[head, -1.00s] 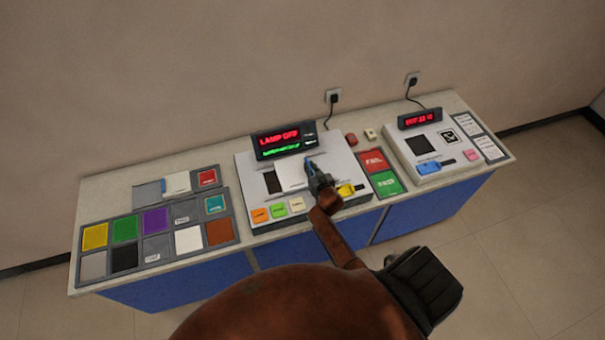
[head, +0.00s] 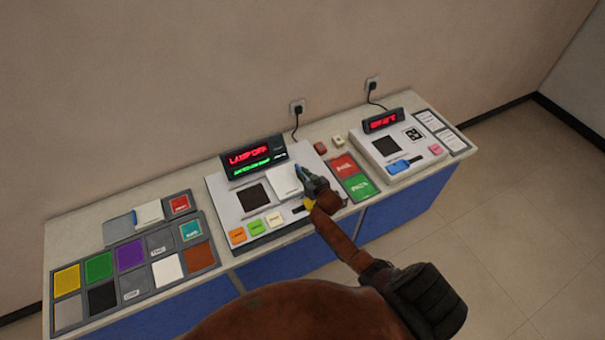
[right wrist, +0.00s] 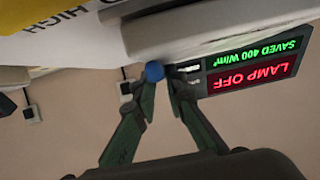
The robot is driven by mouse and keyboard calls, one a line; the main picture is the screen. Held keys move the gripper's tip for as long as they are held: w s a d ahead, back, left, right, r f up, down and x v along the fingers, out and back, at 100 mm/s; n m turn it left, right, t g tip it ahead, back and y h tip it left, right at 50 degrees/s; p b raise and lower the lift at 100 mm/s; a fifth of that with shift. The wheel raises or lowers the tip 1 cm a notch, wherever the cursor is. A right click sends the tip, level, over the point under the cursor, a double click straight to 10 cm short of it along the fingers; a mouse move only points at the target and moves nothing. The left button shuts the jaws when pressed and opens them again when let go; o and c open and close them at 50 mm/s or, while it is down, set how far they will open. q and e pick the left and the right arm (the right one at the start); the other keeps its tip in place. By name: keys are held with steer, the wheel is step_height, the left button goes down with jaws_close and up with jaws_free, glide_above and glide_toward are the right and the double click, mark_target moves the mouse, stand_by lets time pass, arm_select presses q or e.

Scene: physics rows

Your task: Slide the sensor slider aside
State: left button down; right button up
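The sensor slider is a white plate (head: 284,181) on the middle console, to the right of a black square window (head: 254,198) that shows fully. My right gripper (head: 304,178) is at the plate's right side. In the right wrist view a pale slab (right wrist: 200,25), which looks like the slider, spans the top. A blue round knob (right wrist: 154,71) is at the tip of one finger of my right gripper (right wrist: 167,82). The fingers are apart with a gap between them; I cannot tell whether one touches the knob. My left gripper is not in view.
The middle console's display (head: 254,157) reads LAMP OFF, with a green line below. Orange, green and cream buttons (head: 256,226) sit at its front. Red and green pads (head: 350,176) and a second console (head: 400,160) stand right; a colour sample tray (head: 130,262) lies left.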

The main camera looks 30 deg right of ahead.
steer(key=o, duration=0.4)
steer(key=shift+d, duration=0.3)
steer(key=shift+o, duration=0.2)
steer(key=shift+a, duration=0.1)
steer(key=shift+s, duration=0.1)
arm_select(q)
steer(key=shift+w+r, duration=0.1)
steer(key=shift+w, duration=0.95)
arm_select(e)
steer(key=v, duration=1.2)
